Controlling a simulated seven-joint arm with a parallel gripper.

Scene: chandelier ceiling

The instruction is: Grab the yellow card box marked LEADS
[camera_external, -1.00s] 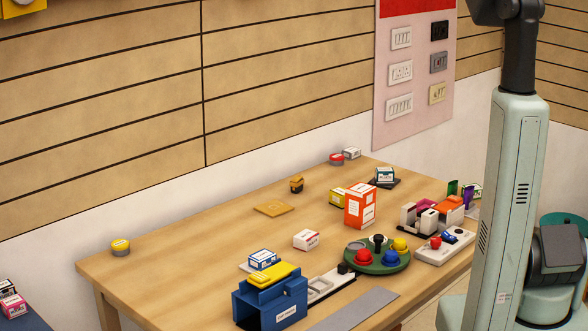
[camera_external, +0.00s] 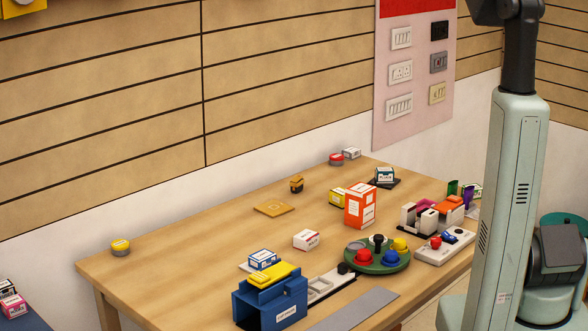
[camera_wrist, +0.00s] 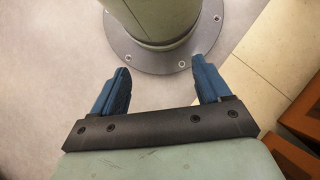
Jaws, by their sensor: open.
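A small yellow box (camera_external: 338,197) stands on the wooden table, partly hidden behind a taller orange and white box (camera_external: 361,206). Its lettering is too small to read, so I cannot confirm the LEADS mark. Another yellow item (camera_external: 273,276) lies on top of the blue holder at the table's front. My gripper (camera_wrist: 160,67) shows in the wrist view, with its two blue fingers wide apart and nothing between them. It points down at the floor and a round grey base plate, away from the table. The gripper is out of the external view.
A green turntable (camera_external: 377,260) with coloured knobs sits in front of the orange box. A white box (camera_external: 306,240) and a blue holder (camera_external: 270,302) stand at the front. A tan square pad (camera_external: 273,209) lies left of the yellow box. The table's left part is mostly clear.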

